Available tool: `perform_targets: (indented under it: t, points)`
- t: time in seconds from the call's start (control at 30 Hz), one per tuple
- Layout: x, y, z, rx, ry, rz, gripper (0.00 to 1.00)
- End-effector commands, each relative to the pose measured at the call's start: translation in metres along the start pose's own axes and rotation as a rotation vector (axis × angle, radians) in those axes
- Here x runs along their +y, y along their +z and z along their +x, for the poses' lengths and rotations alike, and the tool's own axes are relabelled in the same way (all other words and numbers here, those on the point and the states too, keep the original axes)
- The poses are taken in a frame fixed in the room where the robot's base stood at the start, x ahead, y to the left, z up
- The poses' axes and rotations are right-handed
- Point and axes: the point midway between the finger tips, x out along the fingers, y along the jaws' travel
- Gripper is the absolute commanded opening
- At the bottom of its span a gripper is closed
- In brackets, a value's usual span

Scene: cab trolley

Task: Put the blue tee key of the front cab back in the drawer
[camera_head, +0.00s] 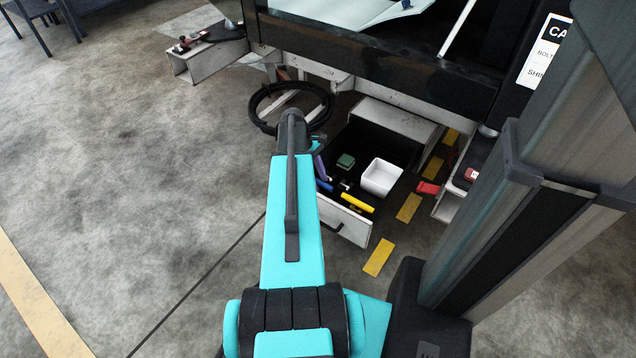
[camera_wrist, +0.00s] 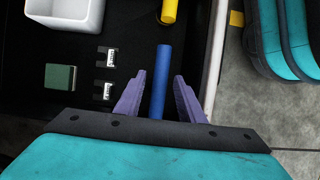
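My gripper (camera_wrist: 160,76) is open over the drawer, its two purple fingers spread on either side of a blue bar, the blue tee key (camera_wrist: 163,75). There is a gap on both sides of the bar. The key's near end is hidden behind my gripper. The key lies along the drawer's front side; in the head view a small blue part (camera_head: 325,185) shows beside my purple finger (camera_head: 319,166). The drawer (camera_head: 343,223) is pulled out from under the cab, with a dark inside.
In the drawer are a white bin (camera_head: 381,178), a green block (camera_head: 345,161), a yellow handle (camera_head: 357,203) and two small metal-and-black pieces (camera_wrist: 108,57). A black ring (camera_head: 262,100) stands left of the drawer. A red object (camera_head: 428,187) lies to its right.

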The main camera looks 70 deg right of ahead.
Motion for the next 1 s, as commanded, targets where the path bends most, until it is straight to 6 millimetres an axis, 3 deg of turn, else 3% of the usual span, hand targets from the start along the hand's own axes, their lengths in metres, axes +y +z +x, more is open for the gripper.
perform_targets:
  t: [0.6,1.0]
  points:
    - [0.001,0.000,-0.095,0.002,0.001,0.000,0.35]
    - [0.000,0.000,-0.109,0.000,0.000,0.000,0.35]
